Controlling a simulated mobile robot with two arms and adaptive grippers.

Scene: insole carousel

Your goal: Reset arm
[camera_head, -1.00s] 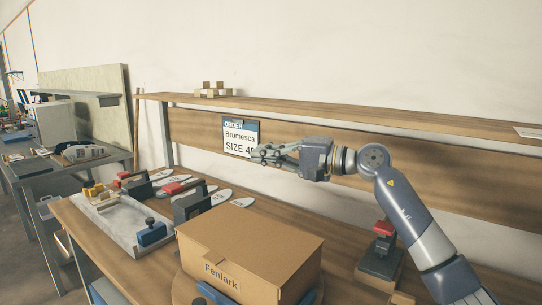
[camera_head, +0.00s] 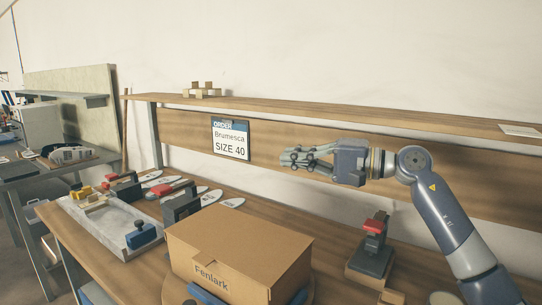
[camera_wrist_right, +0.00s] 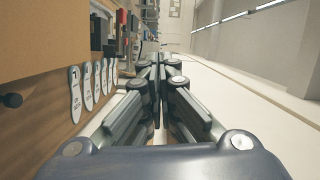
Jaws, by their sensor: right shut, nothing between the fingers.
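My right gripper (camera_head: 290,159) is in the head view, held in the air in front of the back board of the bench, above and behind the cardboard box. Its fingers point left, close to the order sign. In the right wrist view the fingers (camera_wrist_right: 158,75) are together with nothing between them. My left gripper is not in view.
The closed "Fenlark" box (camera_head: 240,245) stands at the bench front. A device with a red top (camera_head: 376,227) stands right of it. A tray (camera_head: 90,222), clamps and several insoles (camera_head: 210,197) lie left. A wooden shelf (camera_head: 330,112) runs above the bench.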

